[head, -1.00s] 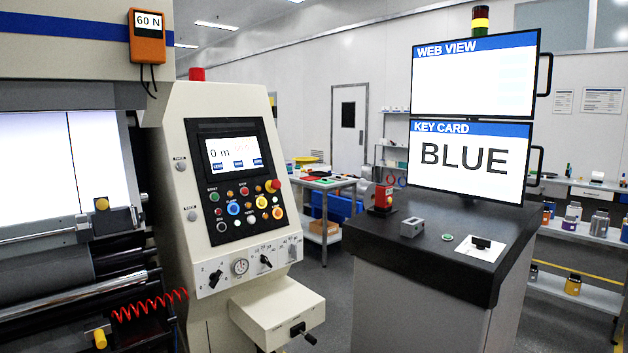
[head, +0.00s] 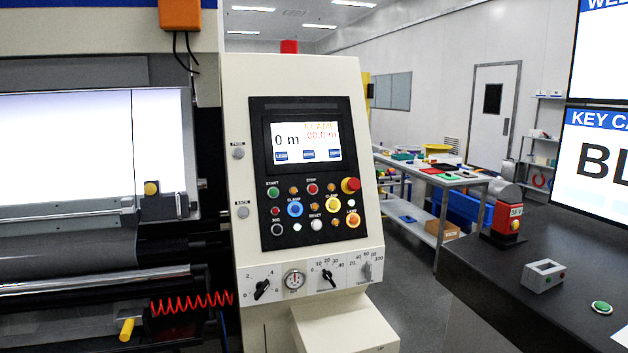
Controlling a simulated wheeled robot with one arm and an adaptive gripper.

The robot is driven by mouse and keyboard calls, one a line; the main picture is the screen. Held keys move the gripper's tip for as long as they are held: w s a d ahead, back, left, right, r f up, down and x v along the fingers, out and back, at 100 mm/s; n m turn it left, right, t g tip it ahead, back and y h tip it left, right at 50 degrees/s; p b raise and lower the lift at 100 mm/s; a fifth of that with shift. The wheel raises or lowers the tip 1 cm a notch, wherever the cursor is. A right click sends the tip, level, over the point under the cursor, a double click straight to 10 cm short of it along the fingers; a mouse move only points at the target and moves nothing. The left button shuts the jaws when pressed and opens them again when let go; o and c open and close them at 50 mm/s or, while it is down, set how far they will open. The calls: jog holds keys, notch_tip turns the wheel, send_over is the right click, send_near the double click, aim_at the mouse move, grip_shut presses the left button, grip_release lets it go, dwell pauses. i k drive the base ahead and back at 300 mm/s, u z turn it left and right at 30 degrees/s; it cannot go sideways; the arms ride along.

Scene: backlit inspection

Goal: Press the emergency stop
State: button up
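The emergency stop looks to be the large red mushroom button (head: 351,185) on a yellow base, at the right edge of the black control panel (head: 258,222) in the head view. The panel sits on a cream console and carries a lit screen (head: 306,142) above several small coloured buttons. A red STOP button (head: 312,189) sits left of the mushroom button, and a blue-ringed CLAMP button (head: 294,209) lies lower left. Nothing covers the mushroom button. My gripper is not in view.
Rollers and a red coiled cord (head: 190,303) are at left. A dark counter (head: 560,235) with a red device (head: 508,220) and a grey box (head: 543,275) stands at right. Grey floor shows between.

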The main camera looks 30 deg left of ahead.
aim_at(353, 183)
jog(key=u, duration=0.8)
jog(key=i, duration=0.85)
jog(key=u, duration=0.85)
